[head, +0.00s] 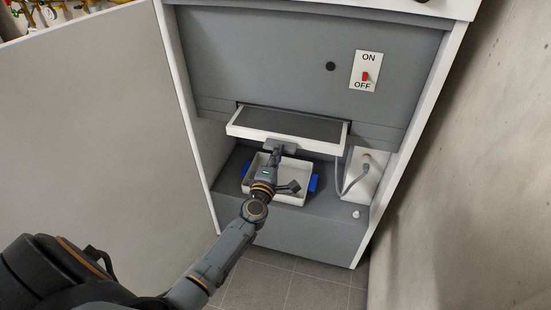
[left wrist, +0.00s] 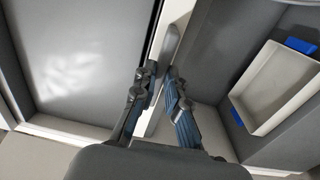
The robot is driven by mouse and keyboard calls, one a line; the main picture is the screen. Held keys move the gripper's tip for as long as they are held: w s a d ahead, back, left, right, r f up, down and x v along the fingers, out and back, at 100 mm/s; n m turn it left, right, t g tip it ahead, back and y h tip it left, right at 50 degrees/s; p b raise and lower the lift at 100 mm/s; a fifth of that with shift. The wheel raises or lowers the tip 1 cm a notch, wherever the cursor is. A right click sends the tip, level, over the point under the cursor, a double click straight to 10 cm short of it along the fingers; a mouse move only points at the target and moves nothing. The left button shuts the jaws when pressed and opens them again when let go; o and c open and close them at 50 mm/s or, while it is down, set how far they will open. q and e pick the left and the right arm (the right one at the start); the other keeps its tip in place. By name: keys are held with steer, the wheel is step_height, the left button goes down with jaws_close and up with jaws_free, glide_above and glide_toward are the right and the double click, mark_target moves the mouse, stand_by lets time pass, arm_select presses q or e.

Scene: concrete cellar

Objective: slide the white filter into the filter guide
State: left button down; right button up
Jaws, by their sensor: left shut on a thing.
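The white filter (head: 250,133), a flat white frame with a dark grey panel, sticks out of the wide slot of the filter guide (head: 348,128) in the grey cabinet. Its back edge is at or inside the slot; how deep is hidden. My left gripper (head: 277,149) is at the middle of the filter's front edge, shut on its grey handle. In the left wrist view the filter (left wrist: 70,65) fills the left side, and the fingers (left wrist: 161,84) close around the handle. My right gripper is not in view.
A white tray (head: 298,197) with blue handles (head: 313,183) stands on the cabinet's lower shelf, below my left gripper. A white box with a grey hose (head: 361,178) is at right. A red ON/OFF switch (head: 365,77) is above. A grey panel (head: 95,120) stands left.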

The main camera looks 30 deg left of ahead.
mark_target(281, 142)
arm_select(q)
steer(key=shift+w+r, duration=0.1)
steer(key=shift+w, duration=0.05)
steer(key=shift+b+x, duration=0.5)
steer(key=shift+x, duration=1.8)
steer(key=shift+a, duration=0.1)
steer(key=shift+b+x, duration=0.85)
steer(key=shift+x, duration=1.35)
